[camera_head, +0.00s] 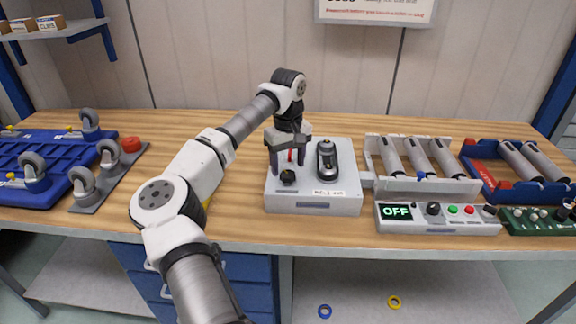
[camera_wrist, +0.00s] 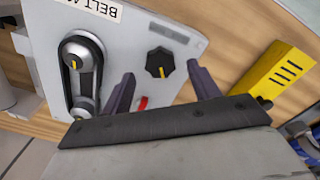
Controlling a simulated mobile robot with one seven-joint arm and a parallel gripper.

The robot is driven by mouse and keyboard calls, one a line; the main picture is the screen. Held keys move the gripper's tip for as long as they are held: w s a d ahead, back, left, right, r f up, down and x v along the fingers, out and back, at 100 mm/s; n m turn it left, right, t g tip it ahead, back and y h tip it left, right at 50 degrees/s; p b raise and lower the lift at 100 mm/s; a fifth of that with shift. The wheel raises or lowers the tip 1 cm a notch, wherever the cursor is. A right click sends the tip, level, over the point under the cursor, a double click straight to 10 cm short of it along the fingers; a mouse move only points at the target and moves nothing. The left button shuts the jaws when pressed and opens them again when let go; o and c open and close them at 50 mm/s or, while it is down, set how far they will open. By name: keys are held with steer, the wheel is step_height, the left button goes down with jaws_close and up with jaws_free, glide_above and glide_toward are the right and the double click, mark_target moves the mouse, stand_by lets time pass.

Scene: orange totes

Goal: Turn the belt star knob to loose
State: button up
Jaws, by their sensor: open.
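The belt star knob (camera_head: 288,178) is black and sits on top of a light grey box (camera_head: 350,205), at its left front. In the wrist view, the star knob (camera_wrist: 157,60) shows a yellow pointer mark aimed down and slightly right. My gripper (camera_head: 290,158) is above the box, pointing down over the knob. In the wrist view, my gripper (camera_wrist: 161,72) is open, one dark finger on each side of the knob. No contact with the knob can be made out. The belt with its two pulleys (camera_wrist: 81,72) is beside the knob.
A small red part (camera_wrist: 142,103) shows on the box near one finger. A yellow slotted block (camera_wrist: 272,72) stands beside the box. Right of the box are a roller unit (camera_head: 420,185) and a control panel reading OFF (camera_head: 396,212).

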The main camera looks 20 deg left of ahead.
mark_target(287, 176)
steer(key=shift+f, duration=1.35)
steer(key=shift+c, duration=0.4)
steer(key=c, duration=0.9)
